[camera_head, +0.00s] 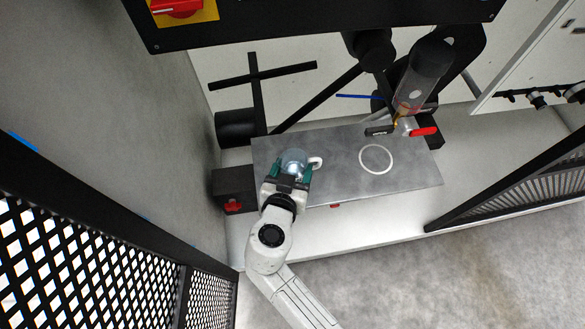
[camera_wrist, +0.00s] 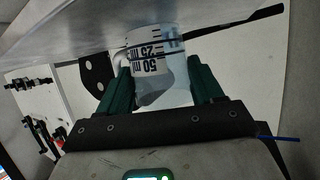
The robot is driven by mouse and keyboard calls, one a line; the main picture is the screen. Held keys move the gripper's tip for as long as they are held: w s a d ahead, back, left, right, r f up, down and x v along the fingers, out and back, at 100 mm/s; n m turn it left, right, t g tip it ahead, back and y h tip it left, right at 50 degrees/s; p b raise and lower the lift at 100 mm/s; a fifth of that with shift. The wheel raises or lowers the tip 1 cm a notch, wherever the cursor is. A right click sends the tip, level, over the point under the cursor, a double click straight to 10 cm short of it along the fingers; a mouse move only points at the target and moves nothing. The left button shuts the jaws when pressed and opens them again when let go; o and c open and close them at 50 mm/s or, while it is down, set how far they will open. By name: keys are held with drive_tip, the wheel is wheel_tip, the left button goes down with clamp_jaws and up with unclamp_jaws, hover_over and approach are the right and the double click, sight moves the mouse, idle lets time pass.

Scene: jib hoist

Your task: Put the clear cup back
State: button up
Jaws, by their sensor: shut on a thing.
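The clear cup (camera_head: 294,159) is over the left part of the grey metal table (camera_head: 340,185), with a pale handle on its right side. My gripper (camera_head: 291,173) is shut on it, its green fingers on either side. In the wrist view the cup (camera_wrist: 158,62) sits between the fingers (camera_wrist: 160,88) and shows dark volume markings. I cannot tell whether its base touches the table. A white ring (camera_head: 361,156) is marked on the table to the right of the cup, with nothing inside it.
A clear cylinder with a dark cap (camera_head: 430,58) stands behind the ring, with a red-handled valve (camera_head: 424,131) below it. A dark box with a red knob (camera_head: 234,190) is left of the table. The tabletop between cup and ring is clear.

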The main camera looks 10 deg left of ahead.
drive_tip(key=shift+f, duration=0.15)
drive_tip(key=o, duration=1.2)
drive_tip(key=shift+c, duration=0.2)
drive_tip(key=shift+r, duration=0.3)
drive_tip(key=v, duration=1.2)
drive_tip(key=shift+f, duration=0.1)
